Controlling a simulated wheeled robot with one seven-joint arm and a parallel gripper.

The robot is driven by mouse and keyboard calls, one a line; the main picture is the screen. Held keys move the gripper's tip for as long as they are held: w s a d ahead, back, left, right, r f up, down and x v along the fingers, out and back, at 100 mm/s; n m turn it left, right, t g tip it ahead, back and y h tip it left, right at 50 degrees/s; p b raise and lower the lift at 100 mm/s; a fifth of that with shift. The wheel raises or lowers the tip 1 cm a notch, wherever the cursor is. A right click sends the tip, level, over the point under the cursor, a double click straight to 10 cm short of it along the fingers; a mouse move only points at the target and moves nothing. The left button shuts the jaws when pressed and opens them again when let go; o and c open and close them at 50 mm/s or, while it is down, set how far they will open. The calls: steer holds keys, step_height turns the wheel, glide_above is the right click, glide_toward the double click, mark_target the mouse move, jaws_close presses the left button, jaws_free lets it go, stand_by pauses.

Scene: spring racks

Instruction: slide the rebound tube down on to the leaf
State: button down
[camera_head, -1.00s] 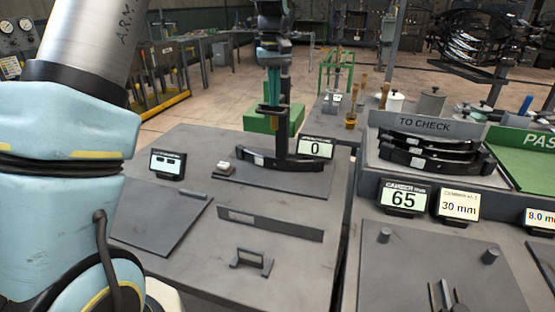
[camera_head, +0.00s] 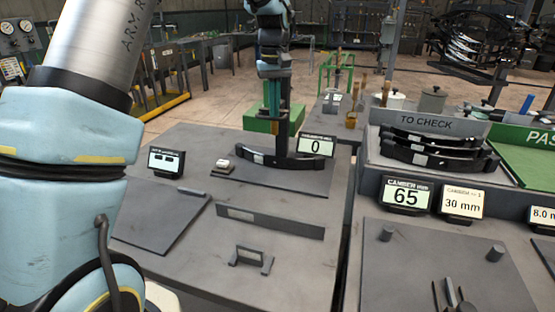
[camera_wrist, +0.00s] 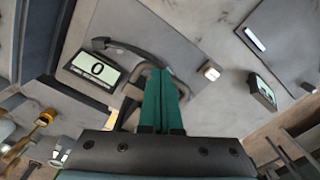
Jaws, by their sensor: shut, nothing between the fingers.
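A dark curved leaf (camera_head: 310,162) lies on a dark plate on the left table, below a dark upright post (camera_head: 283,135). In the wrist view the leaf (camera_wrist: 118,46) shows as an arc past my fingertips. The fingers hide part of the leaf and post in the wrist view. I cannot single out the rebound tube in either view.
A display reading 0 (camera_head: 317,146) stands right of the post. A small white-topped block (camera_head: 223,166) sits at the left. A TO CHECK rack (camera_head: 425,121) holds several curved leaves.

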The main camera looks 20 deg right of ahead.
steer(key=shift+f+b, duration=0.4)
steer(key=shift+f, duration=1.9)
stand_by(0.5)
steer(key=s+a, duration=0.1)
steer(key=a, duration=1.6)
steer(key=s+a+f, duration=0.1)
steer(key=s+a, duration=0.5)
steer(key=a, duration=0.2)
steer(key=s+a+f+t, duration=0.1)
steer(key=s+a+f, duration=0.1)
steer(key=s+a, duration=0.5)
steer(key=a, duration=0.2)
steer(key=shift+s+a+f+n+t, duration=0.25)
steer(key=shift+a+f+n+t, duration=0.05)
steer(key=shift+n, duration=0.1)
